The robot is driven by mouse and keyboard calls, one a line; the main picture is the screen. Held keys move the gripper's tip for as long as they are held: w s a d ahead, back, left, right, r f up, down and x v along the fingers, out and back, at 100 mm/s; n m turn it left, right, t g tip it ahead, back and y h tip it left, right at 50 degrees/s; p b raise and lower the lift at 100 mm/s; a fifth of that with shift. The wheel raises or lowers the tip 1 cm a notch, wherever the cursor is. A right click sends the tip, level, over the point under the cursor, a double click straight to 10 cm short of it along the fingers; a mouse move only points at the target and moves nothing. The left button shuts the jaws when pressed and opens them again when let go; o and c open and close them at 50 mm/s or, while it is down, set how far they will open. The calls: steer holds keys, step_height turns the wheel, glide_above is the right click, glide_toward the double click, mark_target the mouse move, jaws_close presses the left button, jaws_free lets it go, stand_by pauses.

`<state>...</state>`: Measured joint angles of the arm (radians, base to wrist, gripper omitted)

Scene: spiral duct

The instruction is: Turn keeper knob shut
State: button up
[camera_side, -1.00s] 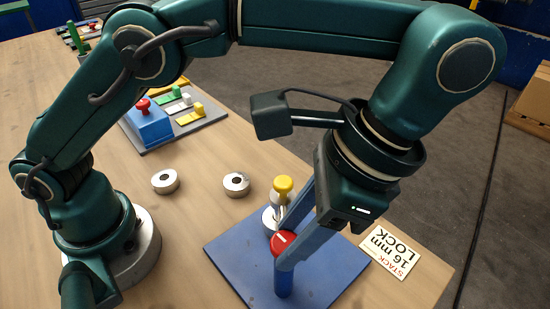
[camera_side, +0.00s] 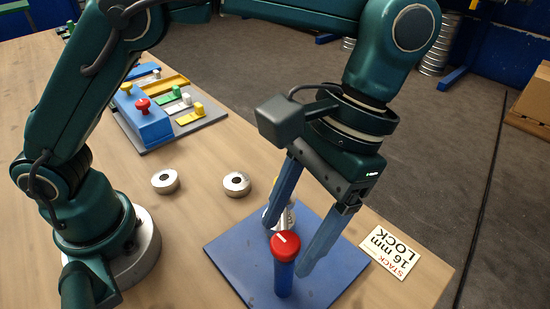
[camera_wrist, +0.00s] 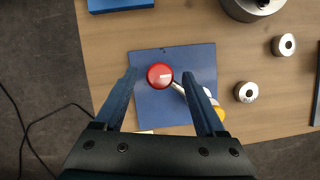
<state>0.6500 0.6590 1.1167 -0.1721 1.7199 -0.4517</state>
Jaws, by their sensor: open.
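The red keeper knob (camera_side: 286,246) has a white line on top and stands on a blue post on the blue baseplate (camera_side: 232,254). In the wrist view the knob (camera_wrist: 160,75) has its white line lying roughly level. A silver bar (camera_wrist: 178,88) runs from beside the knob toward the stack with the yellow handle (camera_wrist: 219,114). A finger mostly hides this stack in the side view. My gripper (camera_wrist: 161,72) is open, with one finger on each side of the knob and gaps between. Its height over the knob is hard to tell.
Two loose silver rings (camera_side: 165,181) (camera_side: 236,184) lie on the table left of the plate. A "STACK 16 mm LOCK" card (camera_side: 389,256) lies to the right. A grey tray (camera_side: 207,119) with a blue block (camera_side: 147,120) and coloured pieces sits further back.

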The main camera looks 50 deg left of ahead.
steer(key=n, duration=0.1)
steer(key=n+h, duration=0.1)
steer(key=n, duration=0.1)
steer(key=n+h, duration=0.1)
steer(key=n, duration=0.1)
steer(key=shift+a, duration=0.25)
steer(key=n+h, duration=0.1)
steer(key=n, duration=0.2)
steer(key=n+t, duration=0.1)
steer(key=n, duration=0.2)
steer(key=shift+s+a+h, duration=0.1)
steer(key=shift+a+h, duration=0.1)
steer(key=shift+h, duration=0.2)
steer(key=shift+r+t, duration=0.3)
steer(key=w+a+r+t, duration=0.1)
steer(key=a+r+t, duration=0.2)
steer(key=a+r, duration=0.45)
steer(key=s+a+f+m+t+y, duration=0.1)
steer(key=a+t+y, duration=0.3)
steer(key=a, duration=0.7)
steer(key=shift+s+a+f, duration=0.15)
steer(key=shift+s+f, duration=0.2)
steer(key=shift+f, duration=0.25)
